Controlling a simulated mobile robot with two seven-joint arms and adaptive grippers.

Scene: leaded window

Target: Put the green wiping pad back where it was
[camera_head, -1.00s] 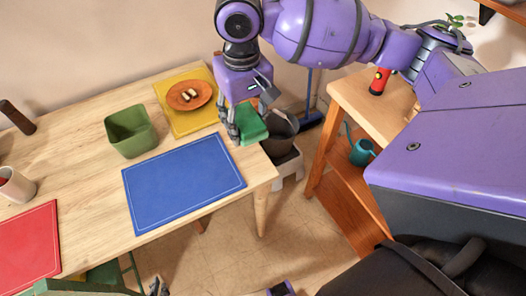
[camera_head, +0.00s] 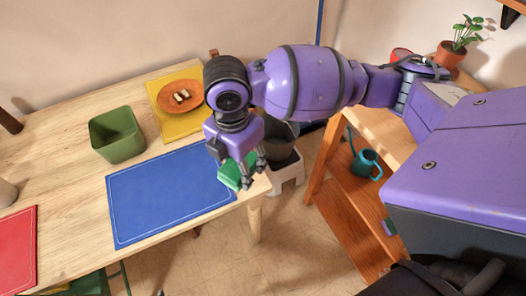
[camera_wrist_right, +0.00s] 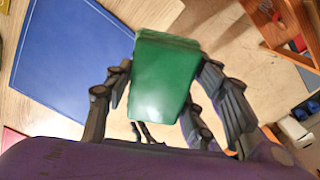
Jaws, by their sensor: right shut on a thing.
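The green wiping pad (camera_head: 229,174) is held in my right gripper (camera_head: 248,176), over the right edge of the table by the blue mat (camera_head: 165,195). In the right wrist view, the pad (camera_wrist_right: 165,75) sits between the spread fingers of my right gripper (camera_wrist_right: 165,95), with its broad face toward the camera. The blue mat (camera_wrist_right: 70,50) shows to its left there. I cannot tell whether the pad touches the table. My left gripper is not clearly seen.
A green open bin (camera_head: 117,135) stands behind the blue mat. A brown plate (camera_head: 180,97) sits on a yellow mat (camera_head: 180,125). A red mat (camera_head: 18,250) lies at left. A dark bucket (camera_head: 275,148) stands beyond the table's right edge, near a wooden shelf (camera_head: 335,190) holding a teal watering can (camera_head: 364,163).

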